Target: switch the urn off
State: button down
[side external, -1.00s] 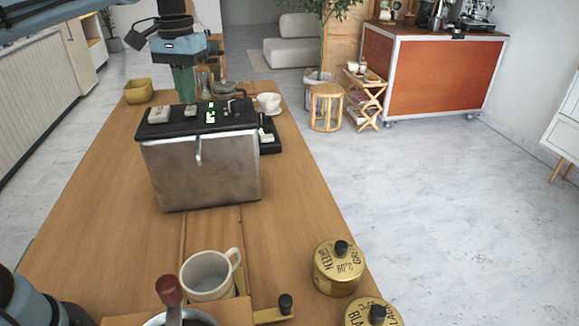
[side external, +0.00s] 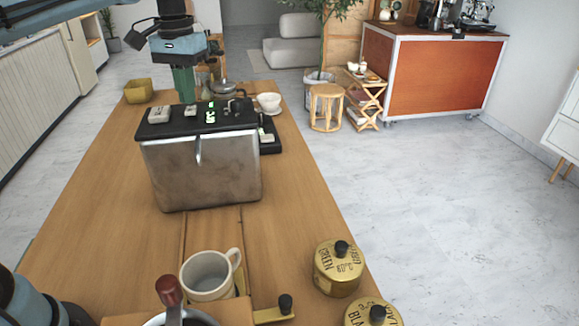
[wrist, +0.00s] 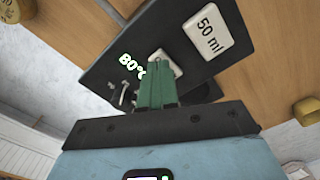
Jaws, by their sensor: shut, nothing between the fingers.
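The urn (side external: 205,175) is a worn metal box with a black top, standing on the wooden table. A thin lever or tap hangs on its front. Its top shows a lit green display, which reads 80°C (wrist: 131,63) in the wrist view. A small white switch-like piece (wrist: 166,63) sits beside the display; it also shows in the side view (side external: 190,110). My gripper (side external: 184,98) has green fingers pointing down at the urn's far edge. In the wrist view the shut, empty fingertips (wrist: 158,70) overlap the white piece. I cannot tell whether they touch it.
A white block marked 50 ml (wrist: 208,33) lies on the black top. A white mug (side external: 207,275) and gold tins (side external: 338,272) stand at the near end. A white cup (side external: 269,103) and yellow bowl (side external: 139,91) are farther back. The table between urn and mug is clear.

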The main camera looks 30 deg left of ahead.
aim_at(190, 110)
jog(key=shift+f, duration=0.95)
dwell(1.0)
jog(key=shift+r, duration=3.55)
jog(key=s+d+f+m+t, duration=0.1)
jog(key=s+d+f+t, duration=0.2)
jog(key=s+f, duration=0.4)
jog(key=s+d+f+m+t, duration=0.2)
jog(key=s+d+f+t, duration=0.2)
jog(key=s+f, duration=0.2)
notch_tip(190, 110, down, 3)
jog(key=shift+s+d+r, duration=0.15)
jog(key=shift+s+d, duration=0.25)
